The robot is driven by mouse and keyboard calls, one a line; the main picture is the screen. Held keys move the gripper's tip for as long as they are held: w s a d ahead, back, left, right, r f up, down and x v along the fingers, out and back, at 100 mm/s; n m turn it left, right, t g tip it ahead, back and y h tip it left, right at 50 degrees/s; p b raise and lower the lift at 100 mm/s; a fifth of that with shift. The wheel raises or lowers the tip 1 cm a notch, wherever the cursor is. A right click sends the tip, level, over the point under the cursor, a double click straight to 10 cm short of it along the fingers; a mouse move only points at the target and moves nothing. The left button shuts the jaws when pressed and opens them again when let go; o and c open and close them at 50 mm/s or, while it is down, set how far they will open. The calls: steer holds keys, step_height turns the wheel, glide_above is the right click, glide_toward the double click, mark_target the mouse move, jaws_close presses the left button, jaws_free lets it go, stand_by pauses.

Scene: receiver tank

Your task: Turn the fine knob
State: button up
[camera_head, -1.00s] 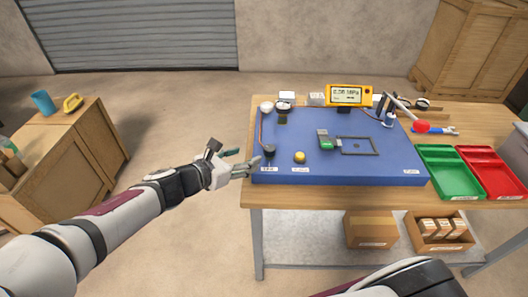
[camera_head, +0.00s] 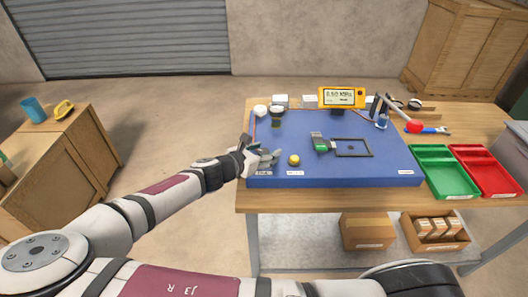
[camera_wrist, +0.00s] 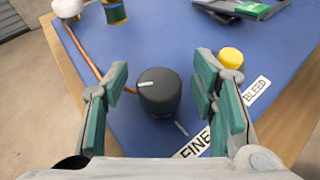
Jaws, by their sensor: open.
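The fine knob (camera_wrist: 159,92) is a black round knob with a white pointer line on its top, on the blue board. In the wrist view it sits between the two green-padded fingers of my open gripper (camera_wrist: 163,100), with a gap showing on each side. A white label reading "FINE" (camera_wrist: 195,145) lies in front of it, with a short white mark on the board beside it.
A yellow button (camera_wrist: 230,58) beside a "BLEED" label (camera_wrist: 257,90) stands close to the right finger. A copper-coloured tube (camera_wrist: 85,50) runs to the left of the knob.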

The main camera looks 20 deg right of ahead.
steer(key=shift+c, duration=0.4)
steer(key=c, duration=1.1)
steer(key=m+g+h+b, duration=0.2)
steer(key=m+g, duration=0.2)
steer(key=shift+w+f, duration=0.1)
steer(key=shift+w, duration=0.05)
steer(key=m+g+b, duration=0.2)
steer(key=g, duration=0.1)
steer(key=shift+m+b, duration=0.3)
steer(key=m+g+b, duration=0.4)
steer(key=g, duration=0.1)
steer(key=shift+a+m+g+y+b, duration=0.1)
steer(key=shift+m+g+y+b, duration=0.8)
steer(key=shift+m+g+b, duration=0.6)
